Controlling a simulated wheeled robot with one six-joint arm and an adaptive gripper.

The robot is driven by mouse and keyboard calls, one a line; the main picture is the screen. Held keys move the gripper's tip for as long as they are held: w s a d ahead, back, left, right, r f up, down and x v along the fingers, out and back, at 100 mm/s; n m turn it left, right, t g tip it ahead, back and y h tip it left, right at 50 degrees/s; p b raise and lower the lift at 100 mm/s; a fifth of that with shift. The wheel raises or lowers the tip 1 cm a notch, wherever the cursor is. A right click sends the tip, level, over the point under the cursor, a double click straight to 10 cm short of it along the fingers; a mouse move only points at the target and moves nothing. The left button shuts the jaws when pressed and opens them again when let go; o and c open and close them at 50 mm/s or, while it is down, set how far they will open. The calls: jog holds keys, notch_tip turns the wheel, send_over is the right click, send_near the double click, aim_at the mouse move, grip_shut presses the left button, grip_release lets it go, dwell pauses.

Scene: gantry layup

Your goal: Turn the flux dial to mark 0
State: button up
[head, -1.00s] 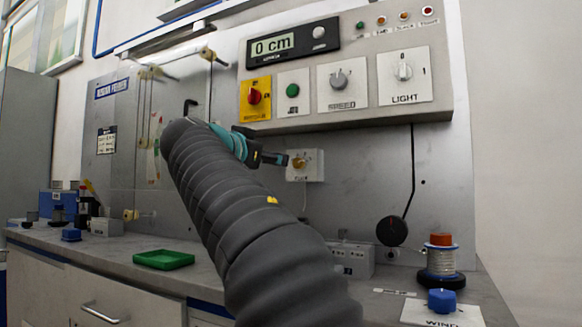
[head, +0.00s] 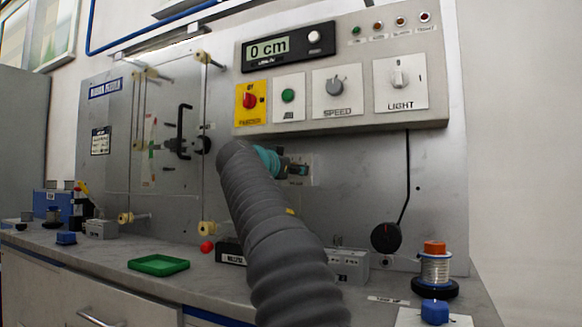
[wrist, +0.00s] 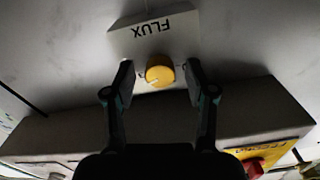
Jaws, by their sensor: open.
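The flux dial is a round yellow knob (wrist: 160,74) on a pale plate marked FLUX (wrist: 153,40), upside down in the wrist view. My gripper (wrist: 161,75) is open, with one finger on each side of the knob. Narrow gaps seem to show between the fingers and the knob; I cannot tell if either touches it. I cannot read the scale or where the knob points. In the head view my gripper (head: 285,167) is at the flux plate (head: 301,171) below the control panel, and it hides the knob.
The control panel (head: 440,112) overhangs above the flux plate, with a red knob on a yellow plate (head: 249,101), a green button (head: 288,96), and the speed (head: 336,85) and light (head: 399,78) knobs. A green tray (head: 158,265) and a wire spool (head: 434,268) stand on the bench.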

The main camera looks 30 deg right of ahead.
grip_shut()
jog(key=shift+n, duration=0.3)
jog(key=shift+f+n+p, duration=0.1)
jog(key=shift+n+p, duration=5.05)
jog(key=shift+n, duration=7.95)
